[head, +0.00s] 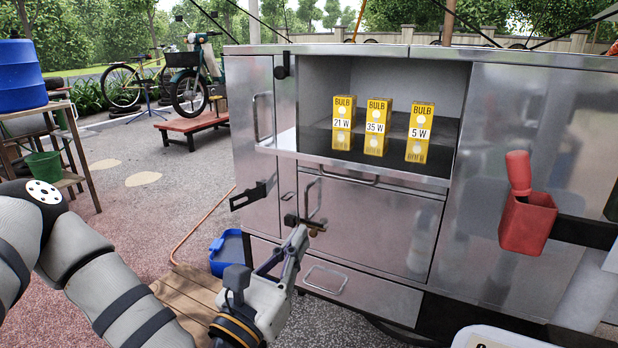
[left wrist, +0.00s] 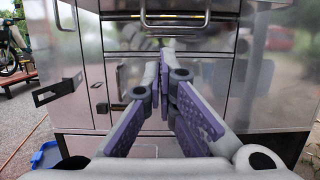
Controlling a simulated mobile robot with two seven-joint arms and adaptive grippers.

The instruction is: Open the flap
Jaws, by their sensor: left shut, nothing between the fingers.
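The steel cart front has a broad panel (head: 375,225) below an open compartment; it looks like the flap and appears shut. A horizontal bar handle (head: 348,178) runs along its top edge, and a vertical handle (head: 312,200) is at its left. My left gripper (head: 300,234) is shut and empty, in front of the panel's lower left. In the left wrist view its purple-padded fingers (left wrist: 166,62) point at the cart front, with a horizontal bar (left wrist: 175,18) beyond them. I cannot tell whether the fingertips touch the panel. My right gripper is out of view.
Three yellow bulb boxes (head: 375,127) stand in the open compartment, whose ledge (head: 290,153) juts above the panel. A black bracket (head: 250,196) sticks out at the left. A red holder (head: 526,222) hangs at the right. A blue bin (head: 228,252) stands on the ground.

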